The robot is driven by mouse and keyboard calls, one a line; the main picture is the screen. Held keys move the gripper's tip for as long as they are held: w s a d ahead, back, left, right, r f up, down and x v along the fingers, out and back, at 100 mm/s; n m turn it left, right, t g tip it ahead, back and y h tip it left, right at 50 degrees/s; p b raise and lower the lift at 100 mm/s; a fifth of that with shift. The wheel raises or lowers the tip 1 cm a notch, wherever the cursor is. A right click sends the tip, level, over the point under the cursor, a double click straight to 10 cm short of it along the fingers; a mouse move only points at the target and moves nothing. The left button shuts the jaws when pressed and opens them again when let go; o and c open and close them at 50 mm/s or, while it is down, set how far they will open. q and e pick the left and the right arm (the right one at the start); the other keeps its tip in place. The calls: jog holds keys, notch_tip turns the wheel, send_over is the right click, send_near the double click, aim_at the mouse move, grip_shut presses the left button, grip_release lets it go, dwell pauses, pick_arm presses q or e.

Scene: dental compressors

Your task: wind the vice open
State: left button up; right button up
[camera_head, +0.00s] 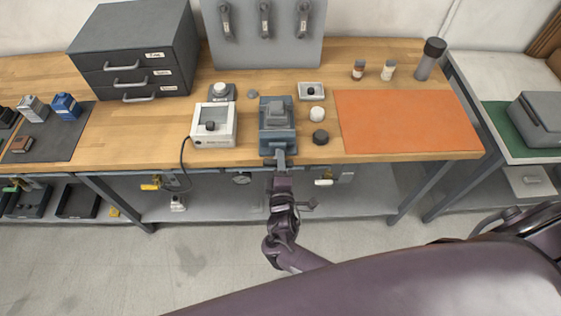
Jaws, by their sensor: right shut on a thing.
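The blue-grey vice (277,136) stands at the front edge of the wooden workbench, near the middle. Its screw and handle (281,156) stick out over the front edge toward me. My right gripper (281,168) is just in front of the bench edge, shut on the vice handle. The gripper hides most of the handle, so its angle is hard to tell. The jaw gap at the top of the vice is too small to judge. My left gripper is not in view.
A white device (214,125) with a cable stands left of the vice. A dark knob (320,138) and a white one (317,114) stand to its right. An orange mat (405,122) lies bare further right. A grey drawer cabinet (135,50) stands at back left.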

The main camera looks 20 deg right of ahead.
jog(key=shift+a, duration=0.1)
jog(key=o, duration=0.8)
jog(key=shift+o, duration=0.2)
jog(key=b+v, duration=0.1)
jog(key=v, duration=0.6)
jog(key=shift+s, duration=0.4)
jog(key=shift+o, duration=0.3)
jog(key=shift+a, duration=0.15)
